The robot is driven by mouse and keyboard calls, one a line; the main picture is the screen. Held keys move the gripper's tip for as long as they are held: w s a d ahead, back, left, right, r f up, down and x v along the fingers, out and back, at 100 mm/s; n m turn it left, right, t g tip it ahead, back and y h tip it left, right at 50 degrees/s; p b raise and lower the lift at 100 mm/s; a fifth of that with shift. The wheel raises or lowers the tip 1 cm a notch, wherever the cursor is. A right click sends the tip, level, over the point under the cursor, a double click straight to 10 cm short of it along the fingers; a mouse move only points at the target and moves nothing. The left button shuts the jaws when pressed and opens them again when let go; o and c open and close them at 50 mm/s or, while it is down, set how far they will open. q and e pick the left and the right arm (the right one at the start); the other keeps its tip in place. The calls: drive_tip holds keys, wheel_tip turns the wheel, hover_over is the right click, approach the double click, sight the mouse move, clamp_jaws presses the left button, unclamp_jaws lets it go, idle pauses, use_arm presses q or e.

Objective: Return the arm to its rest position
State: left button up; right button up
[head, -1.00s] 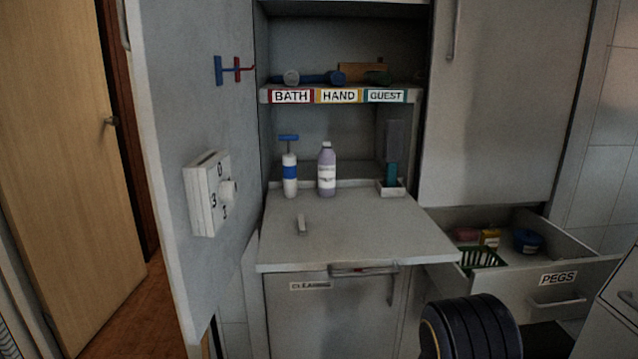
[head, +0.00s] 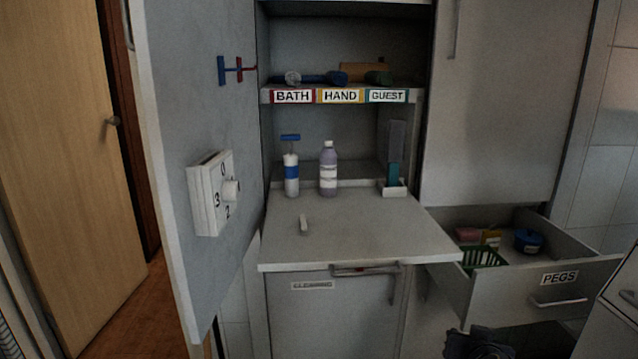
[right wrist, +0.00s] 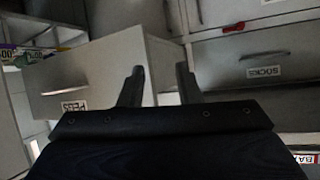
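A dark part of my right arm (head: 478,343) shows at the bottom edge of the head view, below the open drawer. In the right wrist view my right gripper (right wrist: 160,82) has its two dark fingers apart, with nothing between them. It faces a white drawer front (right wrist: 75,98) with the PEGS label and other drawers, including one marked SOCKS (right wrist: 262,72). My left gripper is in neither view.
The PEGS drawer (head: 545,300) stands open at right, with a green basket (head: 484,257) and a blue tub (head: 528,240) inside. A fold-down shelf (head: 350,235) holds two bottles. A cabinet door (head: 185,110) stands open at left.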

drive_tip(key=s+a+r+n+y, duration=0.1)
drive_tip(key=s+a+r+y, duration=0.35)
drive_tip(key=s, duration=0.35)
drive_tip(key=s+a+f+n+g+y+p, duration=0.1)
drive_tip(key=s+a+g, duration=0.15)
drive_tip(key=s, duration=0.75)
drive_tip(key=s+a+f+g+y, duration=0.15)
drive_tip(key=s+g, duration=0.25)
drive_tip(key=s, duration=0.6)
wheel_tip(320, 180, up, 23)
drive_tip(key=p, duration=2.3)
drive_tip(key=shift+a+r, duration=0.15)
drive_tip(key=shift+a, duration=0.1)
